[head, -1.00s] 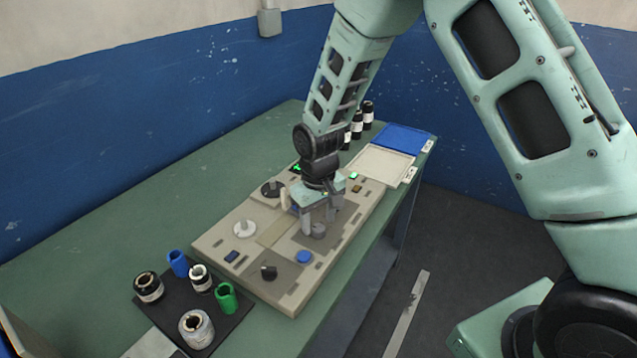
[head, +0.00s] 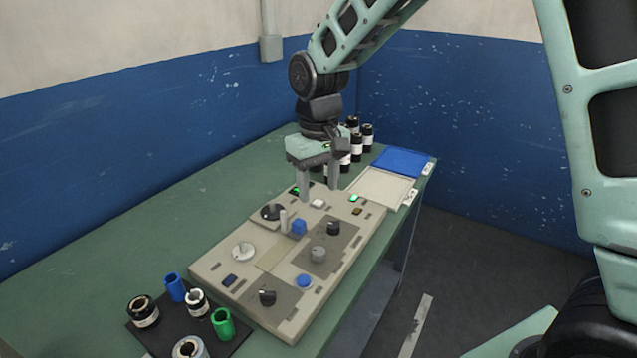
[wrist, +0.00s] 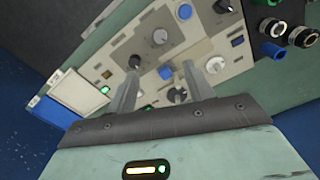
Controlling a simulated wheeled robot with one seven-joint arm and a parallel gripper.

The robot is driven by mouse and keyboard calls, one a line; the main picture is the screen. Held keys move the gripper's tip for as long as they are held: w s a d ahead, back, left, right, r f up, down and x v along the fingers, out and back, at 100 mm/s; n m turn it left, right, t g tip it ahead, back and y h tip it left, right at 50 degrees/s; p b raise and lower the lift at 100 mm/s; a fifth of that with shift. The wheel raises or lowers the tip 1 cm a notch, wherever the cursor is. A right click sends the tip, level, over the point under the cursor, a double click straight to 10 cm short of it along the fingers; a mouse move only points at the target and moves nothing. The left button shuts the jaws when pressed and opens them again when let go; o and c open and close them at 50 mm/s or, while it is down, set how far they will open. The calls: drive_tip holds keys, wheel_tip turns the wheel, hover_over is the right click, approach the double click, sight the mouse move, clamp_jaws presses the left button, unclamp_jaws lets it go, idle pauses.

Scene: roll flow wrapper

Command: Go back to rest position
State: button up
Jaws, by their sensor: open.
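My gripper (head: 319,185) is open and empty, raised above the back part of the beige control panel (head: 215,262). In the wrist view my gripper (wrist: 168,85) shows two separate fingers with the panel below and nothing between them.
A dark mat (head: 238,338) at the front left holds a blue tube (head: 174,287), a green tube (head: 222,323) and several dark rolls. Black bottles (head: 367,137) stand behind my gripper. A blue tray (head: 404,161) and a beige tray (head: 378,188) lie at the table's back right.

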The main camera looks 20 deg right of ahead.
idle(0.3)
drive_tip(key=s+a+n, duration=0.2)
drive_tip(key=s+a, duration=0.1)
drive_tip(key=s, duration=1)
drive_tip(key=s+a+n, duration=0.2)
drive_tip(key=s+a, duration=0.1)
drive_tip(key=s, duration=1.1)
drive_tip(key=shift+r+n+y, duration=0.3)
drive_tip(key=shift+n, duration=0.1)
